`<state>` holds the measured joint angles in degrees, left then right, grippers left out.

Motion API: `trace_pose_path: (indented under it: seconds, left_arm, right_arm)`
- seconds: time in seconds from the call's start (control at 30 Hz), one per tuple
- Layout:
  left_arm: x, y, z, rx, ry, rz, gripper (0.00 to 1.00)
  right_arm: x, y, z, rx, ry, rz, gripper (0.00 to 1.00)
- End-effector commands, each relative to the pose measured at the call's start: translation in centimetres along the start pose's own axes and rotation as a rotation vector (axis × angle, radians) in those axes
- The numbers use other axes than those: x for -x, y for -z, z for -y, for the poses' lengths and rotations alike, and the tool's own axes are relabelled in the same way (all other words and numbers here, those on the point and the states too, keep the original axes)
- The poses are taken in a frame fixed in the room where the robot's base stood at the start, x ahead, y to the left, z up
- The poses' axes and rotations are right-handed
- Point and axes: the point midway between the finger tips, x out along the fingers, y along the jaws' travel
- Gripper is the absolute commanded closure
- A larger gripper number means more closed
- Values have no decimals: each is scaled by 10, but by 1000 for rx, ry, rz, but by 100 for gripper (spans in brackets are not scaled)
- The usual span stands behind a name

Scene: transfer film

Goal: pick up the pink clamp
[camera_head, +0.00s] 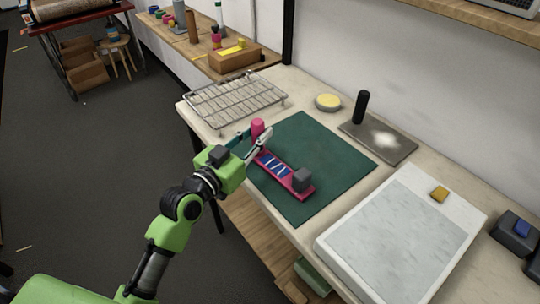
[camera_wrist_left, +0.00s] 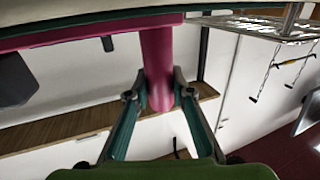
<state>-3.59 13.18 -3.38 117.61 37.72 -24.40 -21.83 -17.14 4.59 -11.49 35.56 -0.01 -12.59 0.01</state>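The pink clamp (camera_head: 258,128) has a rounded upright post near the back left edge of the green mat. Its long pink bar runs across the mat toward the front right, with a blue strip marked in white along it. My left gripper (camera_head: 254,136) is at the post, one finger on each side. In the left wrist view the fingers (camera_wrist_left: 164,90) close in on the pink post (camera_wrist_left: 157,55), with little or no gap. The pink bar (camera_wrist_left: 75,36) crosses the top of that view. My right gripper is not in view.
A dark block (camera_head: 302,180) sits at the bar's near end. A wire rack (camera_head: 232,100) stands behind the gripper. A grey plate (camera_head: 390,150) with a black upright handle and a pale panel (camera_head: 395,245) lie to the right. The mat's (camera_head: 330,160) right side is clear.

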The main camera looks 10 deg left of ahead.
Motion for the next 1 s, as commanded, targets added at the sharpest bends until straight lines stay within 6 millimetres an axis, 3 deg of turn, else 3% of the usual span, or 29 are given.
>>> trace_pose_path:
  seconds: [0.43, 0.67, 0.9, 1.0]
  left_arm:
    - [0, 7, 0, 1, 0, -5, 100]
    - [0, 36, 0, -2, 0, -10, 100]
    - [43, 93, -24, -2, -1, -10, 100]
    - [68, 103, -37, 1, -1, -4, 100]
  right_arm:
    - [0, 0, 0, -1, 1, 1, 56]
    - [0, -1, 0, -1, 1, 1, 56]
    - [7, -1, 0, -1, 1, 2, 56]
    - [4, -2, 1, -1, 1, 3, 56]
